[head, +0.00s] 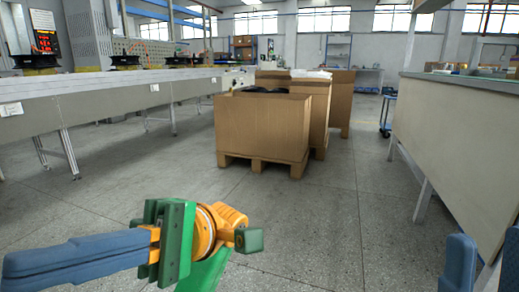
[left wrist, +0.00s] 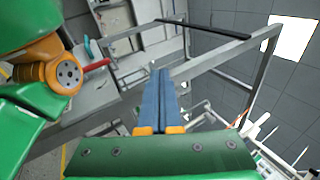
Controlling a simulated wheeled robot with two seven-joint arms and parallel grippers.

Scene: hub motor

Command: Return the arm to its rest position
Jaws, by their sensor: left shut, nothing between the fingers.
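My left gripper (head: 20,268) reaches in low in the head view, its blue fingers pointing left above the floor. In the left wrist view my left gripper (left wrist: 162,75) has its two blue fingers side by side, shut with nothing between them. The green and orange links of my left arm (head: 195,240) show behind the fingers. At the lower right edge of the head view, my right gripper (head: 487,250) shows two blue fingers with a gap between them. The rest of the right gripper is cut off by the frame.
Cardboard boxes (head: 262,125) on pallets stand ahead in the middle. A long workbench (head: 100,98) runs along the left, and a bench with a pale side panel (head: 455,140) stands at the right. The speckled floor (head: 330,225) in front of the boxes is clear.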

